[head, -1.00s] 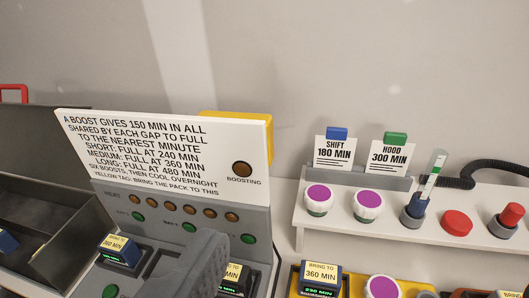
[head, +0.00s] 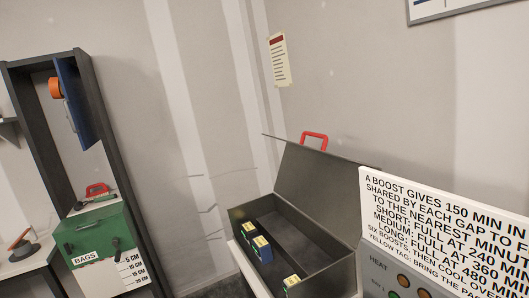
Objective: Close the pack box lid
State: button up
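The dark grey pack box (head: 292,238) stands in the lower middle of the head view. Its lid (head: 325,190) is open, raised and leaning back behind the box. A red handle (head: 314,139) shows at the lid's top edge. Inside the box are blue packs with yellow labels: two (head: 262,249) at the left side and one (head: 292,284) near the bottom edge. The box's lower front is cut off by the frame. My gripper is not in view.
A white instruction board (head: 445,225) on a grey charger panel (head: 385,278) stands close to the box's right. At left are a green box (head: 100,237) marked BAGS and a dark frame with a blue door (head: 77,105). A notice (head: 279,60) hangs on the wall.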

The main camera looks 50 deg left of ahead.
aim_at(323, 184)
jog(key=u, duration=0.75)
jog(key=k, duration=0.7)
jog(key=u, duration=0.35)
jog(key=i, duration=0.5)
jog(key=z, duration=0.05)
